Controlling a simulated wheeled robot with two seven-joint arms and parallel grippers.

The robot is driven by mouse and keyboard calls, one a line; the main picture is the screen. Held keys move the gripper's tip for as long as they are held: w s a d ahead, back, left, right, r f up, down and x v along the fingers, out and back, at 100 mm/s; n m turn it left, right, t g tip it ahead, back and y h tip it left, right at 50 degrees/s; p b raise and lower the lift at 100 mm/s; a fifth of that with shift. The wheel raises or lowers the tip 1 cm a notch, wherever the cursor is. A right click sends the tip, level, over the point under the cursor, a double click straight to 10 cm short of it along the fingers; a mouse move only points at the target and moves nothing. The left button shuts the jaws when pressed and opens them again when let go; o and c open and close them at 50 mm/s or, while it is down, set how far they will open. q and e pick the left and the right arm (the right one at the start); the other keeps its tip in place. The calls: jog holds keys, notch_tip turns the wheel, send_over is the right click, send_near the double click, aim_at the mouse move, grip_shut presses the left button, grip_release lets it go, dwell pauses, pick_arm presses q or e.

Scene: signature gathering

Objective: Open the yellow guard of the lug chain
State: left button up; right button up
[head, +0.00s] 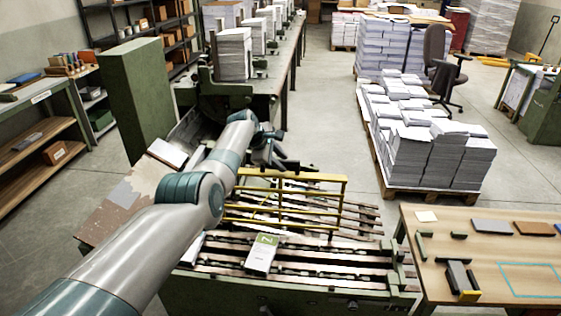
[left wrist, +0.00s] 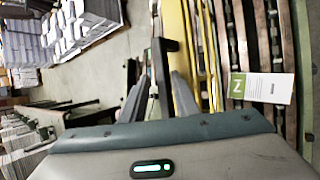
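The yellow guard (head: 290,179) is a barred frame over the slatted lug chain (head: 325,255) of the green machine. Its far rail stands above the chain, and its bars slope down towards the near side. My left gripper (head: 284,155) is just beyond and above the far rail, near its left part. In the left wrist view my left gripper (left wrist: 148,58) points along the guard (left wrist: 203,50), which lies to its right. My right gripper is not in view.
A white and green booklet (head: 262,254) lies on the near chain. A wooden table (head: 440,285) with small parts stands at the right. A pallet of paper stacks (head: 430,140) is behind. A green cabinet (head: 140,100) stands at the left. Bare floor lies between machine and pallet.

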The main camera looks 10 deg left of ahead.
pick_arm(q)
jog(key=shift+s+a+f, duration=0.1)
jog(key=shift+s+f, duration=0.1)
jog(key=shift+f, duration=0.05)
jog(key=shift+r, duration=0.1)
jog(key=shift+s+a+r+p, duration=0.1)
jog(key=shift+a+r+p, duration=0.15)
jog(key=shift+r+p, duration=0.4)
jog(key=v, duration=0.3)
jog(key=shift+s+a+r, duration=0.1)
jog(key=shift+s+a, duration=0.05)
jog(key=b+v, duration=0.3)
jog(key=v, duration=0.9)
jog(key=shift+r, duration=0.4)
